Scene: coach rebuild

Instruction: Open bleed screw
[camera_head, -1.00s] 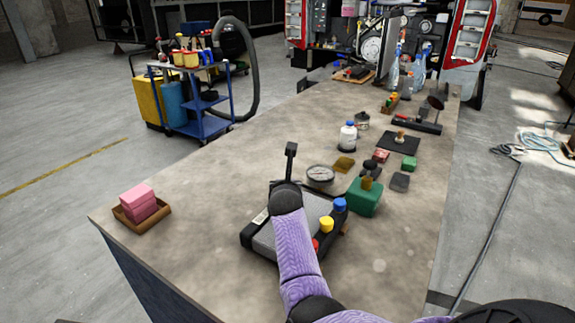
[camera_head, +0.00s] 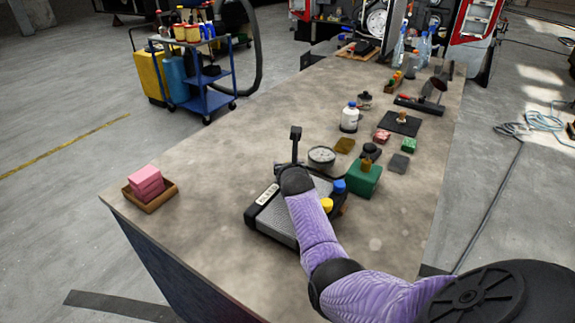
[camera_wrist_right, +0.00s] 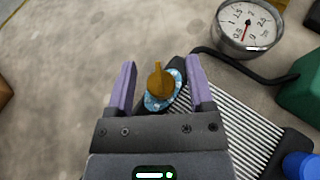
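The bleed screw (camera_wrist_right: 159,80) is a brass-coloured fitting with an upright tab, set in a blue speckled ring (camera_wrist_right: 163,97) at the corner of a finned heater unit (camera_wrist_right: 243,130). My right gripper (camera_wrist_right: 157,78) is open, with one purple finger on each side of the screw; I cannot tell whether either touches it. In the head view the heater unit (camera_head: 270,222) lies on the workbench with a blue cap (camera_head: 339,187) and a yellow cap (camera_head: 327,205). My right arm hides the screw and fingers there. My left gripper is not in view.
A round gauge (camera_wrist_right: 247,26) and a black hose (camera_wrist_right: 240,65) are close by on the right. A green box (camera_head: 364,180) stands beside the heater. A tray (camera_head: 162,201) with pink blocks (camera_head: 147,183) is on the left. The bench (camera_head: 225,170) between is clear.

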